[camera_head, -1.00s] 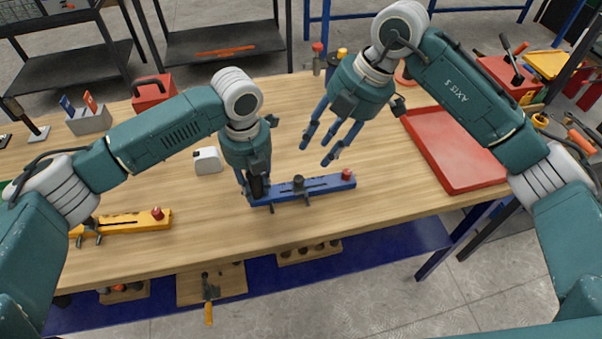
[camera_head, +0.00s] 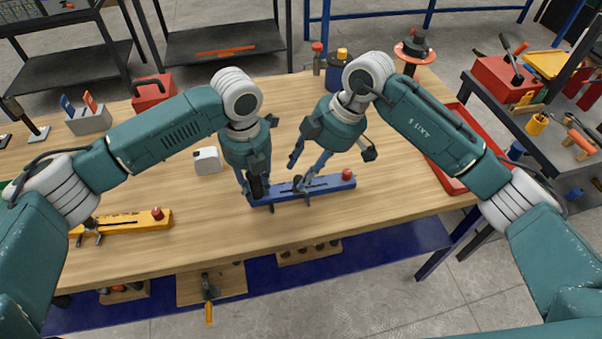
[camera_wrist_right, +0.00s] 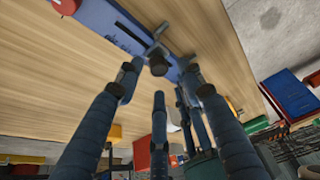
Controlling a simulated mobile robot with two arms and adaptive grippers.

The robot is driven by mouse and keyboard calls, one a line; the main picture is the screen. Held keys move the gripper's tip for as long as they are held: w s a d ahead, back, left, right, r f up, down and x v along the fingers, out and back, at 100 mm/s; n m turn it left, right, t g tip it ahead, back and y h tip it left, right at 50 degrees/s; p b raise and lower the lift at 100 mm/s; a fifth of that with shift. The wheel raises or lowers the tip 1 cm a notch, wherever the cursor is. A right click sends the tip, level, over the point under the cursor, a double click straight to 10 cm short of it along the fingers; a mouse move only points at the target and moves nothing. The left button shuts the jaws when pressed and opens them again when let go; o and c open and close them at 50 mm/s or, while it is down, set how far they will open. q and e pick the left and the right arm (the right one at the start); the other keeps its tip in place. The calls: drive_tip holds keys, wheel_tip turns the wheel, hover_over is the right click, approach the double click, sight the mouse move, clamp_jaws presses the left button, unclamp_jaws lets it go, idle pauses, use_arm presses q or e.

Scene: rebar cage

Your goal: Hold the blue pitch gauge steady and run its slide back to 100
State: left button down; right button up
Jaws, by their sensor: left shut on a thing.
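The blue pitch gauge (camera_head: 325,186) lies across the wooden bench near its front edge, with a red knob (camera_head: 347,174) at its right end. My left gripper (camera_head: 256,194) is shut on the gauge's left end. My right gripper (camera_head: 298,182) is over the middle of the gauge, fingers pointing down. In the right wrist view its fingers (camera_wrist_right: 158,80) are apart, on either side of the dark slide knob (camera_wrist_right: 158,64), with visible gaps. The gauge (camera_wrist_right: 125,28) shows beyond them; its scale marks are too small to read. In the head view the slide is largely hidden by the right fingers.
A yellow gauge (camera_head: 128,222) lies at the left on the bench. A white block (camera_head: 208,160) stands behind the left gripper. A red tray (camera_head: 452,184) is at the right, partly behind my right arm. The bench between gauge and tray is clear.

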drive_tip(key=shift+x, duration=1.2)
clamp_jaws()
drive_tip(key=shift+s+a, duration=0.2)
drive_tip(key=shift+a, duration=0.85)
drive_tip(key=shift+s+a, duration=0.25)
drive_tip(key=shift+a, duration=0.85)
use_arm(q)
drive_tip(key=shift+d, duration=0.1)
use_arm(e)
drive_tip(key=shift+a+r, duration=0.1)
drive_tip(key=shift+s, duration=0.1)
use_arm(q)
drive_tip(key=shift+r, duration=0.1)
use_arm(e)
unclamp_jaws()
